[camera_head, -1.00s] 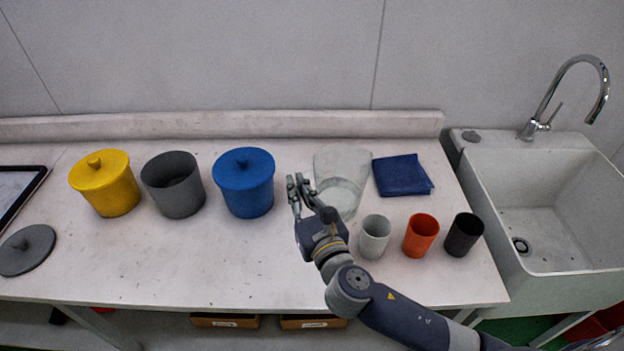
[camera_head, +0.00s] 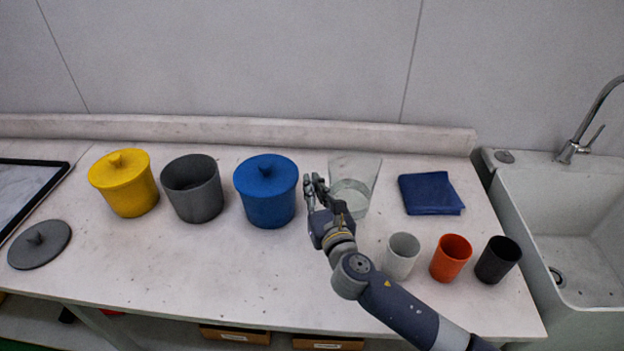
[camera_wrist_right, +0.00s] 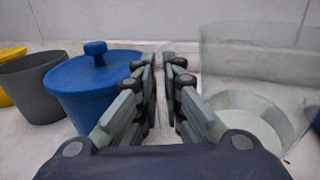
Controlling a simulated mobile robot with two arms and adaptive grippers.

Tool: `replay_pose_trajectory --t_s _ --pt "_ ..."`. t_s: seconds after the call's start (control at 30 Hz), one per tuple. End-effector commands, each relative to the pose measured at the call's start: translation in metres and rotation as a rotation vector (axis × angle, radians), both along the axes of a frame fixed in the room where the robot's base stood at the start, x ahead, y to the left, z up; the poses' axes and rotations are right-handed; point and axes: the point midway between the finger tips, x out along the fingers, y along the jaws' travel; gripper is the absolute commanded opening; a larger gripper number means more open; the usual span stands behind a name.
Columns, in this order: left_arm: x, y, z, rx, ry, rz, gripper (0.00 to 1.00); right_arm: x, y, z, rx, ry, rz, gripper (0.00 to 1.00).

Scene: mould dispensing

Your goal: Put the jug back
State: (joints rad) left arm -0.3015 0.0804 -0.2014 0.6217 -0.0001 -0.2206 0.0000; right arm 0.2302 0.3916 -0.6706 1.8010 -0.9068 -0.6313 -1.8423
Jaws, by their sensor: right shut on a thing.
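The clear jug (camera_head: 364,172) stands upright at the back of the table, with a pale, whitish layer low inside it. It also fills the right of the right wrist view (camera_wrist_right: 255,65). My right gripper (camera_head: 312,184) is at the jug's left side, shut on the jug; its fingers (camera_wrist_right: 164,70) point away from the wrist camera. The gripped part is see-through and hard to make out. I cannot tell whether the jug's base touches the table. My left gripper is not in view.
A lidded blue pot (camera_head: 266,195) stands close left of my gripper, then an open grey pot (camera_head: 193,190) and a lidded yellow pot (camera_head: 124,188). White (camera_head: 401,258), orange (camera_head: 451,259) and black (camera_head: 497,262) cups stand front right, near my forearm. A blue cloth (camera_head: 430,194) lies right.

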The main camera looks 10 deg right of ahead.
Motion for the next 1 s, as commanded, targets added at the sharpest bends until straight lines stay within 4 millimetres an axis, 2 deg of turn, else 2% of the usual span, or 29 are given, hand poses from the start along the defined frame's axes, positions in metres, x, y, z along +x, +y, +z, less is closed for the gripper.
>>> replay_pose_trajectory --t_s 0.03,0.2,0.4,0.53,0.8,1.0 --pt "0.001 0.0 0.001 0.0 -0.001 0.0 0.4 0.013 -0.001 0.003 -0.002 -0.006 -0.002 0.0" --pt "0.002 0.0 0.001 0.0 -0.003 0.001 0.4 0.049 -0.002 -0.001 -0.002 -0.006 -0.001 0.0" --pt "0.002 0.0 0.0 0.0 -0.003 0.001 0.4 0.075 -0.004 -0.004 -0.001 -0.005 0.0 0.0" --pt "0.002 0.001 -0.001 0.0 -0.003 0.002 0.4 0.081 -0.004 -0.008 -0.001 -0.004 0.001 0.0" --pt "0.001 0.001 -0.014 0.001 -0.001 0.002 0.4 0.08 -0.004 -0.04 -0.002 -0.003 0.001 0.0" --pt "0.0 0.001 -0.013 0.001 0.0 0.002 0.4 0.08 -0.004 -0.04 -0.003 -0.004 0.0 0.0"
